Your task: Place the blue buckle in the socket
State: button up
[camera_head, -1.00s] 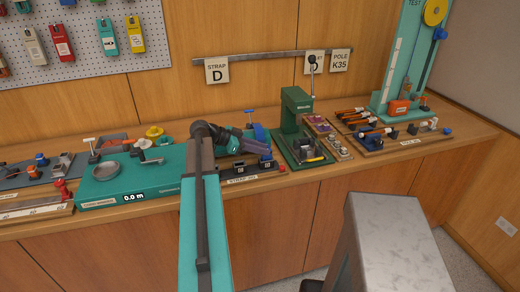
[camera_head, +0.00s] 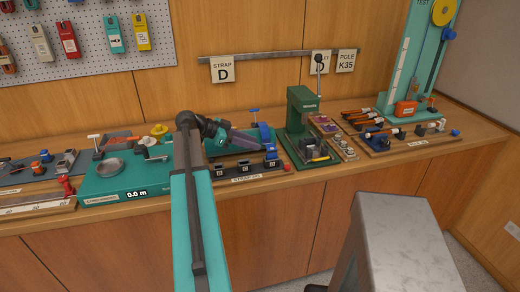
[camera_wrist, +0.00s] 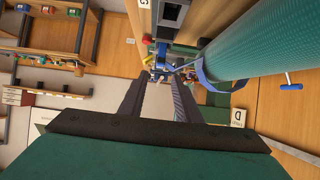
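My gripper shows in the wrist view (camera_wrist: 158,84) as two dark fingers reaching away from the camera, with a clear gap between them. Small blue and grey parts lie around or beyond the fingertips; I cannot tell which of them is the blue buckle. In the head view my forearm points right, over the middle of the bench, and its end is partly lost against blue parts there. The strap board (camera_head: 247,177) at the bench's front edge carries dark socket blocks (camera_head: 221,171). Another dark block shows in the wrist view (camera_wrist: 171,14).
A green press (camera_head: 301,108) with an upright lever stands right of the strap board. A teal measuring unit (camera_head: 105,185) reading 0.0 m is on the left. A large teal roll (camera_wrist: 256,40) with a blue band lies close to the fingers' right.

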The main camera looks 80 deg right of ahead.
jog(key=b+v, duration=0.1)
jog(key=v, duration=0.4)
jog(key=shift+w+a+r, duration=0.1)
jog(key=shift+w, duration=0.15)
jog(key=shift+r, duration=0.1)
dwell(0.5)
